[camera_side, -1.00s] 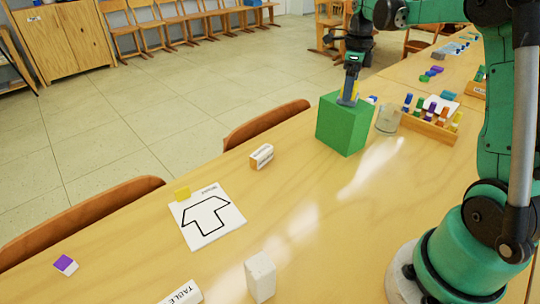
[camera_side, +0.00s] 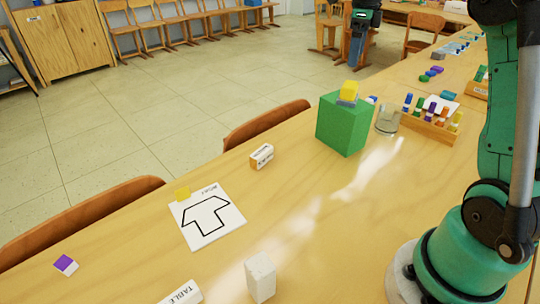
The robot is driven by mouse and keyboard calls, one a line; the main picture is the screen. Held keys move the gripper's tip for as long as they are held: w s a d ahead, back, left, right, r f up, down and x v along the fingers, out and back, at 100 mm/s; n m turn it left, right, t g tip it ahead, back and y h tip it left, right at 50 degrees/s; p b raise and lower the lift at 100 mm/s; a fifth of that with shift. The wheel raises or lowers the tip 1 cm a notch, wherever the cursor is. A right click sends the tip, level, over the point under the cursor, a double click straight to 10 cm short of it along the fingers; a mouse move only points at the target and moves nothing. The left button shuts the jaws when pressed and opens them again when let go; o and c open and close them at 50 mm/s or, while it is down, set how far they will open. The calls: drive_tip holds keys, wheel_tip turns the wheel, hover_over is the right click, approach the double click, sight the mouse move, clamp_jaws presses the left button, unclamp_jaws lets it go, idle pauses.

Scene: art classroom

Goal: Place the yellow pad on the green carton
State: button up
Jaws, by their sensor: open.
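The green carton (camera_side: 342,124) stands on the table, right of the middle. A yellow pad (camera_side: 350,88) is on top of it, resting on a small grey-blue piece (camera_side: 346,101) that lies on the carton's top. From this angle I cannot tell whether the pad also touches the carton itself. My gripper (camera_side: 355,62) is open and empty, above the yellow pad and apart from it. The gap between its fingers is hard to see from here.
A clear cup (camera_side: 387,119) stands close to the carton's right, beside a wooden rack (camera_side: 428,124) of coloured pieces. A white block (camera_side: 260,276) stands near the front.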

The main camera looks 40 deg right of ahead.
drive_tip(key=a+r+n+t, duration=0.2)
drive_tip(key=a+r+n, duration=0.2)
drive_tip(key=a+n, duration=0.35)
drive_tip(key=s+a+f+n+t, duration=0.2)
drive_tip(key=a+f+n, duration=0.4)
drive_tip(key=n, duration=0.6)
drive_tip(key=s+a+f+n+t, duration=0.3)
drive_tip(key=s+a+f+n, duration=0.2)
drive_tip(key=a+n, duration=0.3)
drive_tip(key=n, duration=0.4)
drive_tip(key=shift+a+f, duration=0.25)
drive_tip(key=shift+f, duration=0.15)
